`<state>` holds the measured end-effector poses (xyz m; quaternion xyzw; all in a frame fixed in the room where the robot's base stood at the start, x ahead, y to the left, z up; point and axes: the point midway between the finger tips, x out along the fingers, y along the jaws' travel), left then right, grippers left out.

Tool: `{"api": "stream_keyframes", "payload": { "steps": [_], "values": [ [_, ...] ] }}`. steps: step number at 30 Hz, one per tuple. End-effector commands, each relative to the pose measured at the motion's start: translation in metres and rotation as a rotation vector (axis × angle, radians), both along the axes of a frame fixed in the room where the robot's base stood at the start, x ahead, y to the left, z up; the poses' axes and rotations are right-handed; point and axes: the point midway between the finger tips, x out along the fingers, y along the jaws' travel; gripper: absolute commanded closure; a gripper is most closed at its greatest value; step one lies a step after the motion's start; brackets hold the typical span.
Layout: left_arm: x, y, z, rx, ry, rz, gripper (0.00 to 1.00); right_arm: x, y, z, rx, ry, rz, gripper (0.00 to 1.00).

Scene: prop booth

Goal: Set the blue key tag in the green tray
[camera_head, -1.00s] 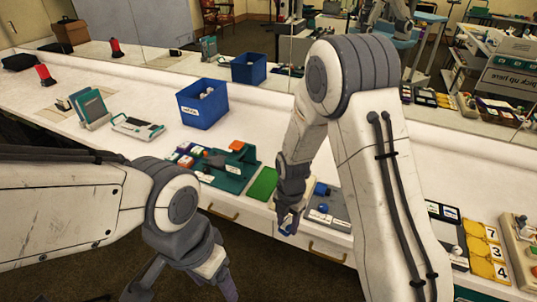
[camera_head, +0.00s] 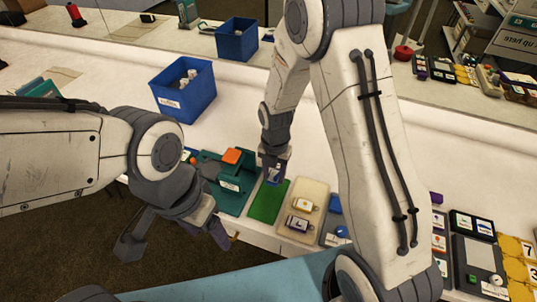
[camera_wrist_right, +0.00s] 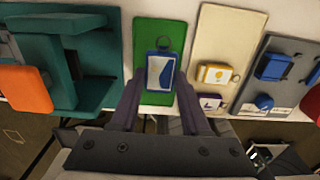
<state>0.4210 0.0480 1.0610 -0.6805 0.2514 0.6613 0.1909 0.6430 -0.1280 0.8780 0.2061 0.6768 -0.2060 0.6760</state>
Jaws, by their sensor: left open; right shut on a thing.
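The blue key tag (camera_wrist_right: 160,72), blue and white with a metal ring at its top, is between the fingertips of my right gripper (camera_wrist_right: 160,82), which is shut on it. In the wrist view the tag overlaps the green tray (camera_wrist_right: 160,32); whether it touches the tray is unclear. In the head view my right gripper (camera_head: 273,172) is over the far end of the flat green tray (camera_head: 267,206) and mostly hides the tag. My left gripper (camera_head: 175,240) is open and empty, in front of the counter's near edge.
A cream tray (camera_head: 317,190) with a yellow tag (camera_head: 303,205) and a purple tag (camera_head: 298,224) lies right of the green tray. A teal stand with an orange block (camera_head: 232,156) is close on its left. A blue bin (camera_head: 187,90) stands farther back.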

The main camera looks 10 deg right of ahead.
Motion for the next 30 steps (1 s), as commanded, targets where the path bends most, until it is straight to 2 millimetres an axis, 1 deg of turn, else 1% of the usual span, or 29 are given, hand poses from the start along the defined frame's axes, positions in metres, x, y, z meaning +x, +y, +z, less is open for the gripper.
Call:
{"api": "stream_keyframes", "payload": {
  "steps": [8, 23, 30],
  "values": [
    [0.000, 0.000, -0.008, 0.000, 0.000, 0.000, 0.31, -0.001, -0.002, -0.009, 0.000, 0.000, -0.004, 1.00],
    [0.000, 0.000, -0.048, 0.000, 0.000, 0.000, 0.31, -0.001, -0.001, -0.053, 0.000, 0.000, -0.003, 1.00],
    [0.000, 0.000, -0.049, 0.000, 0.000, 0.000, 0.31, 0.000, 0.000, -0.059, 0.000, 0.000, -0.001, 1.00]
  ]
}}
